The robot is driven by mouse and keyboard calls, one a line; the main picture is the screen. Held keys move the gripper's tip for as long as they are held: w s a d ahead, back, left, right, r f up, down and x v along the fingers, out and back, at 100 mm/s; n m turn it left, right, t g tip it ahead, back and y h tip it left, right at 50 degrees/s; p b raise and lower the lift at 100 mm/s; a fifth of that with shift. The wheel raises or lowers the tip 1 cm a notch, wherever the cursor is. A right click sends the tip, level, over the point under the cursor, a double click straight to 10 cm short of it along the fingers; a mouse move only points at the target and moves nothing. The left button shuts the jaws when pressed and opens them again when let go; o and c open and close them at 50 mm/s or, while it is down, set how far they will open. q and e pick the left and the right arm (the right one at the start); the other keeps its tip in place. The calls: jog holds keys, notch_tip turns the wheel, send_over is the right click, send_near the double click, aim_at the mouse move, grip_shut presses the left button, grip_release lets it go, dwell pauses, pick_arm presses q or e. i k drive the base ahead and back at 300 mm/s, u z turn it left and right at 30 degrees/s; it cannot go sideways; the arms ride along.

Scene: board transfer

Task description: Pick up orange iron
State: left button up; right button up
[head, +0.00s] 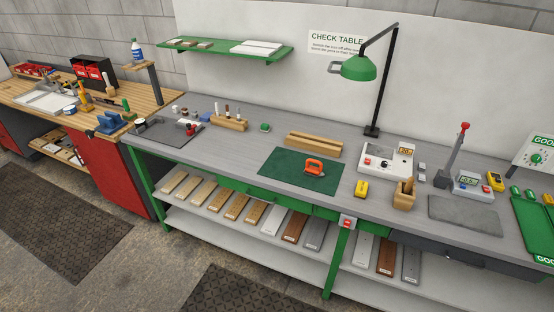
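The orange iron (315,168) sits on a dark green mat (283,178) near the middle of the long grey table. It looks like a small orange block with a loop handle, and its shape is too small to tell in more detail. Nothing covers it. Neither of my grippers shows in the head view.
On the grey table (240,150), a wooden block (314,144) lies behind the mat. A lamp (360,67), a white device (388,160), a yellow item (361,188) and a wooden holder (404,195) stand to the right. Boards fill the shelf below. The floor in front is open.

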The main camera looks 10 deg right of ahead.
aim_at(316, 172)
jog(key=u, duration=0.2)
jog(key=i, duration=0.85)
jog(key=z, duration=0.1)
